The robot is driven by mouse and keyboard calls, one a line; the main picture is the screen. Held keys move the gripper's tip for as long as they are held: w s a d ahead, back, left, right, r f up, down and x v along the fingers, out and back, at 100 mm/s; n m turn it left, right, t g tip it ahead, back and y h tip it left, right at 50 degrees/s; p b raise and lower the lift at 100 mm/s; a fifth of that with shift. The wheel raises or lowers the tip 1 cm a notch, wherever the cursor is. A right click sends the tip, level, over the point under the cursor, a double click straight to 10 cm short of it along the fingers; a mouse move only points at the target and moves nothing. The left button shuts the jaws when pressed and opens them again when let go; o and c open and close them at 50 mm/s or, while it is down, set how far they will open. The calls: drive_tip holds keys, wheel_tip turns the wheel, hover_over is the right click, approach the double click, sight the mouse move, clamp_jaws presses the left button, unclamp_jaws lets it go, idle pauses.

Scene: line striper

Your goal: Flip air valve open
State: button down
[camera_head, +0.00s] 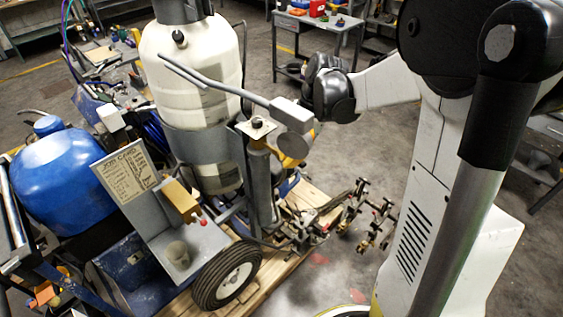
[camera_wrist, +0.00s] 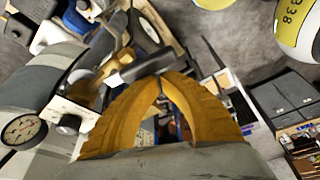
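The line striper carries a large white tank (camera_head: 195,75). A small pale plate with a black knob (camera_head: 257,124) sits on the striper beside the tank. In the wrist view a black knob (camera_wrist: 68,124) on a pale plate lies left of my fingers, beside a round dial gauge (camera_wrist: 22,130). I cannot make out for certain which part is the air valve. My gripper (camera_wrist: 160,82) has yellow fingers whose tips meet, with nothing visibly held. In the head view its yellow fingers (camera_head: 294,158) are partly hidden near the grey handlebar (camera_head: 225,87), right of the plate.
A blue tank (camera_head: 58,178) stands at left. A job card board (camera_head: 128,172) and a yellow block with a red knob (camera_head: 181,201) are in front. A black wheel (camera_head: 226,276) rests on a wooden pallet. A workbench (camera_head: 318,28) is behind.

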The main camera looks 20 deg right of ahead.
drive_tip(key=shift+s+d+b, duration=0.1)
drive_tip(key=shift+d+b, duration=0.2)
drive_tip(key=shift+d, duration=0.45)
idle(0.3)
